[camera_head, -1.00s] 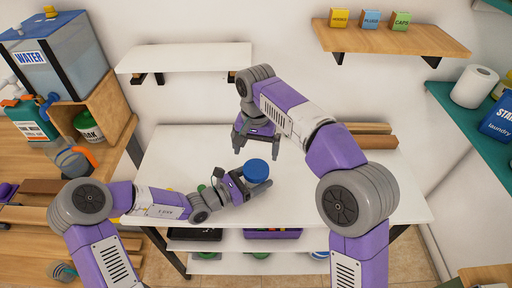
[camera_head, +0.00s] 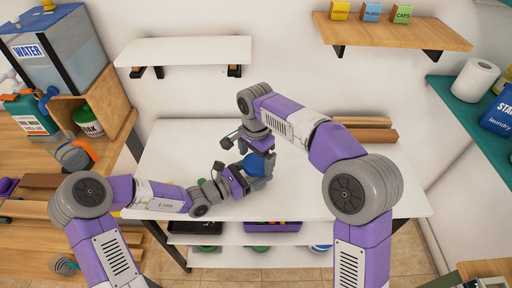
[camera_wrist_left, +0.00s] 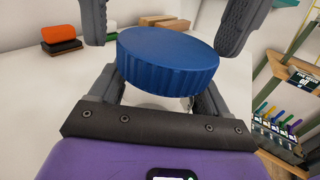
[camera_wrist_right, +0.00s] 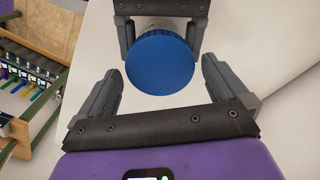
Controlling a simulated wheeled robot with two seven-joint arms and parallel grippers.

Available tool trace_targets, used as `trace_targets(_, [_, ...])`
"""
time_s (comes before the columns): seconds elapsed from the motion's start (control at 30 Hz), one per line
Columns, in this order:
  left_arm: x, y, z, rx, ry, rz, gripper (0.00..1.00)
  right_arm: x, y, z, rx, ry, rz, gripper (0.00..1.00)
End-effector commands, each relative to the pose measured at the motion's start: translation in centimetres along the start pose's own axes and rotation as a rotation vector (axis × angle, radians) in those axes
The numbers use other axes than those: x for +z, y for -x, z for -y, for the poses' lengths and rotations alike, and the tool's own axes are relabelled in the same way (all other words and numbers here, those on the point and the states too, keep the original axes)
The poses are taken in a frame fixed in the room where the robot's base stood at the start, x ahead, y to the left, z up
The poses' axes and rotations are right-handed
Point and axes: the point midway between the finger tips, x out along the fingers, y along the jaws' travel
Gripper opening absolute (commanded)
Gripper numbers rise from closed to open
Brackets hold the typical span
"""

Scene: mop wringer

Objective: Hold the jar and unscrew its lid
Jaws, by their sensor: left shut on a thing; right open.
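The jar's blue ribbed lid (camera_wrist_left: 168,60) shows large in the left wrist view. It is also in the head view (camera_head: 256,165) and, from above, in the right wrist view (camera_wrist_right: 159,62). The clear jar body (camera_wrist_left: 160,101) is mostly hidden below the lid. My left gripper (camera_wrist_right: 158,30) is shut on the jar, with its fingers on either side below the lid. My right gripper (camera_head: 257,150) is open above the lid, pointing down. In the right wrist view its fingers are spread either side of the lid and apart from it.
The jar is over the white table (camera_head: 180,155). Wooden boards (camera_head: 370,130) lie at the table's back right. An orange and black stack (camera_wrist_left: 60,34) shows in the left wrist view. A white shelf (camera_head: 185,52) hangs above the back left. The table's front right is clear.

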Motion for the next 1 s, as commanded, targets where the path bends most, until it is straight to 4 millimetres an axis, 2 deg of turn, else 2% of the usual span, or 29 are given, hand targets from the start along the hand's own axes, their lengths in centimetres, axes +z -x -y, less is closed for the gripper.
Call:
trace_targets(0.2, [0.02,0.0,0.0,0.0,0.0,0.0,0.0,0.03,-1.42,0.01,-0.001,0.0,0.0,1.0])
trace_targets(0.47, [0.02,0.0,0.0,0.0,0.0,0.0,0.0,0.02,-1.48,0.01,-0.001,0.001,0.0,0.98])
trace_targets(0.8, [0.02,0.0,0.0,0.0,0.0,0.0,0.0,0.01,-1.46,0.0,-0.001,0.001,0.0,0.46])
trace_targets(1.0, [0.01,0.0,0.0,0.0,0.0,0.0,0.0,-0.01,-1.45,0.0,-0.001,0.088,-0.001,0.45])
